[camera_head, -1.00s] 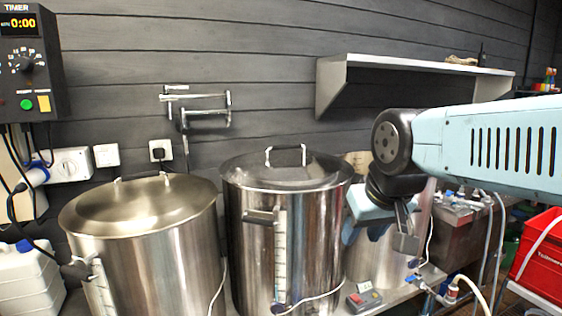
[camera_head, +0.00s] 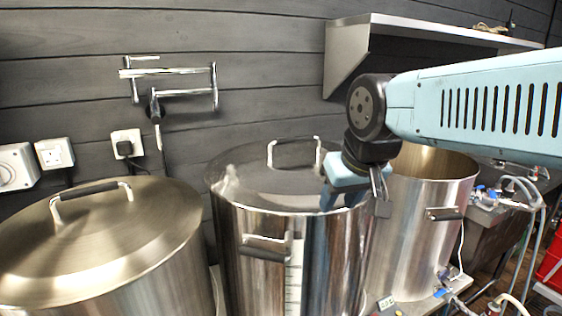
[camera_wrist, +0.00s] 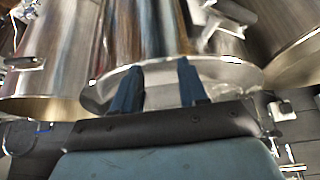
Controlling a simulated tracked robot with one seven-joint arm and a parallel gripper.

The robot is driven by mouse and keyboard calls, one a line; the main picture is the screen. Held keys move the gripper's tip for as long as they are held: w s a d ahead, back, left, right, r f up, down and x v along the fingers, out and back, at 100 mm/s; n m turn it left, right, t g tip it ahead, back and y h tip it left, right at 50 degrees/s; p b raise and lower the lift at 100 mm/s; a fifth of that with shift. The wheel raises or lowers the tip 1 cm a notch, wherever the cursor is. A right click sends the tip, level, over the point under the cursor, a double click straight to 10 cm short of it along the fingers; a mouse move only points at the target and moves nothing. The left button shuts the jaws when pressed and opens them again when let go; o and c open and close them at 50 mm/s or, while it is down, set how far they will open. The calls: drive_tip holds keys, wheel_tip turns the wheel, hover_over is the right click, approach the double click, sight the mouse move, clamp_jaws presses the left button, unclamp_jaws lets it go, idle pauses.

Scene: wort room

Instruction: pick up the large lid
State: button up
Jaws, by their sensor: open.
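Two round metal lids with arched handles show in the head view. One lid (camera_head: 262,180) lies on the middle pot, and a duller, brass-toned lid (camera_head: 110,232) lies on the left pot. My gripper (camera_head: 342,198) is open and empty, fingers pointing down, by the right edge of the middle pot's lid. This lid's handle (camera_head: 293,150) is to the left of my fingers. In the wrist view my fingers (camera_wrist: 158,68) stand apart before a pale lid rim (camera_wrist: 225,72). I cannot tell whether they touch it.
An open, lidless pot (camera_head: 425,215) stands right of the middle pot (camera_head: 258,235). A wall shelf (camera_head: 420,32) is above my arm. A metal wall rack (camera_head: 170,82) hangs behind the pots. Hoses and taps (camera_head: 495,192) are at the right.

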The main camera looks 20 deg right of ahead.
drive_tip(key=shift+w+d, duration=0.2)
drive_tip(key=shift+o, duration=0.3)
drive_tip(key=shift+o, duration=0.4)
drive_tip(key=shift+r, duration=0.15)
wheel_tip(320, 180, up, 14)
drive_tip(key=m+g+h, duration=0.5)
drive_tip(key=m+g, duration=0.2)
drive_tip(key=m, duration=0.9)
hover_over(295, 140)
drive_tip(key=w+a, duration=0.3)
drive_tip(key=a, duration=0.2)
drive_tip(key=x, duration=1.3)
drive_tip(key=shift+s+a, duration=0.1)
drive_tip(key=shift+s, duration=0.15)
